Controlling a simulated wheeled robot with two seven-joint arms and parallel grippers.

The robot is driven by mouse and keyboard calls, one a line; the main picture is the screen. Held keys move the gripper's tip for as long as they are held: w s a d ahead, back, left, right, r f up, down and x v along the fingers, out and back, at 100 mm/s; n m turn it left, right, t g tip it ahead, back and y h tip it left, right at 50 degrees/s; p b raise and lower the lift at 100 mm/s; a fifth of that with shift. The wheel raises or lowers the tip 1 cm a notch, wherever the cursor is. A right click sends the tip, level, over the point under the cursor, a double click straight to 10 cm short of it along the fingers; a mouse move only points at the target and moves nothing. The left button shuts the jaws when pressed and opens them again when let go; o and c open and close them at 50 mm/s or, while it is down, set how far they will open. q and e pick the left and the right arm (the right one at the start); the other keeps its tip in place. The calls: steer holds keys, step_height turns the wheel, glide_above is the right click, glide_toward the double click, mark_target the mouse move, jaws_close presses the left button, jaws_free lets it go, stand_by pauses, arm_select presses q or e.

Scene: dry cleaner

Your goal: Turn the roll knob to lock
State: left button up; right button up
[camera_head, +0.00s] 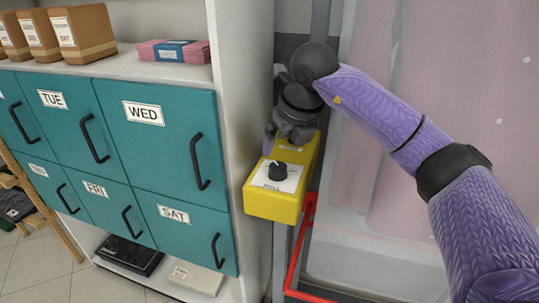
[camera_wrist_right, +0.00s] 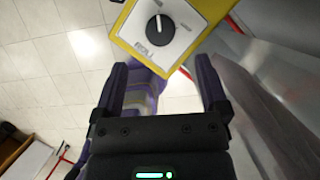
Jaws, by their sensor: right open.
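A round black roll knob (camera_head: 277,171) with a white pointer line sits on a white label plate on top of a yellow box (camera_head: 262,204). The knob also shows in the right wrist view (camera_wrist_right: 160,29), where its pointer aims toward the top of the picture. Small print marks positions around it, partly too small to read. My right gripper (camera_head: 287,138) is over the far part of the yellow box, beyond the knob. In the wrist view the right gripper (camera_wrist_right: 163,72) is open, empty and apart from the knob. My left gripper is not in view.
A white shelf unit (camera_head: 245,90) with teal day-labelled drawers stands close to the left of the box. A red frame (camera_head: 296,255) runs just right of it, beside a translucent pink-tinted panel (camera_head: 440,60). Cardboard boxes (camera_head: 75,31) sit on the shelf.

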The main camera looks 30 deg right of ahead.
mark_target(278, 166)
steer(key=x, duration=0.3)
steer(key=b+x, duration=0.1)
steer(key=x, duration=0.3)
steer(key=shift+s+f, duration=0.1)
steer(key=shift+f, duration=0.3)
jaws_close()
